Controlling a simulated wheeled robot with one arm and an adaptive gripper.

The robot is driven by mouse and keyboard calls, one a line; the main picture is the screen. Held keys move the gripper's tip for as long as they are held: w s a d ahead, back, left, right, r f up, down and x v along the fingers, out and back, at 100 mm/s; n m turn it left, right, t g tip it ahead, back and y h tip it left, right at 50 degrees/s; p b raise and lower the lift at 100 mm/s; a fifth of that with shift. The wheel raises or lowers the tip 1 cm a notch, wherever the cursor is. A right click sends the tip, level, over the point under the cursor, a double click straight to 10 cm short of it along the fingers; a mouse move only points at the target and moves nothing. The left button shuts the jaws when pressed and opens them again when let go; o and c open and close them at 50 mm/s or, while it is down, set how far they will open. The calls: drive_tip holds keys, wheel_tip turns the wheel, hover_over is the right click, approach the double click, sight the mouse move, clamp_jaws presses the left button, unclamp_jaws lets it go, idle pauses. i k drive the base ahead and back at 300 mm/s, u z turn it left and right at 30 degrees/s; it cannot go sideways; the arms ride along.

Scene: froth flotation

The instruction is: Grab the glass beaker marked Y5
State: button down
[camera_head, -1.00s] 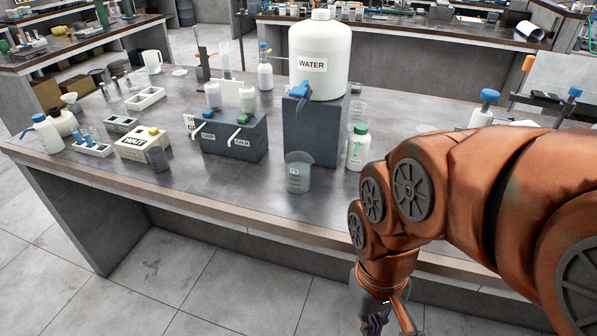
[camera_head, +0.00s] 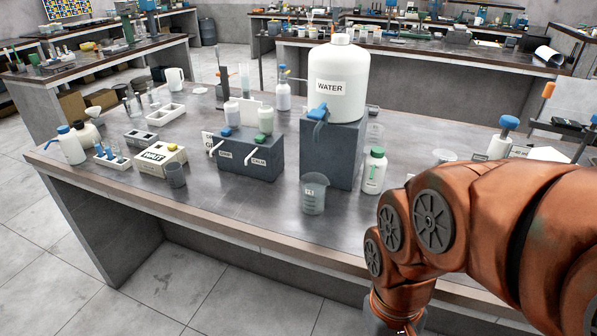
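A clear glass beaker (camera_head: 313,196) stands upright near the front edge of the bench, in front of the dark block under the water tank. It carries a small label, too small to read surely, that may be Y5. My orange arm comes in from the right and bends down in front of the bench edge, to the right of the beaker and apart from it. My gripper is below the bottom edge of the picture and hidden.
A white water tank (camera_head: 339,80) with a blue tap stands on a dark block (camera_head: 335,155) behind the beaker. A white green-marked bottle (camera_head: 375,171) stands close to its right. A dark dispenser block (camera_head: 250,157) and another small beaker (camera_head: 174,175) are to the left. Bare bench lies between.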

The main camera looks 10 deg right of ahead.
sight(315, 185)
drive_tip(key=k, duration=1.2)
drive_tip(key=u, duration=0.7)
drive_tip(key=i, duration=1.45)
drive_tip(key=z, duration=0.45)
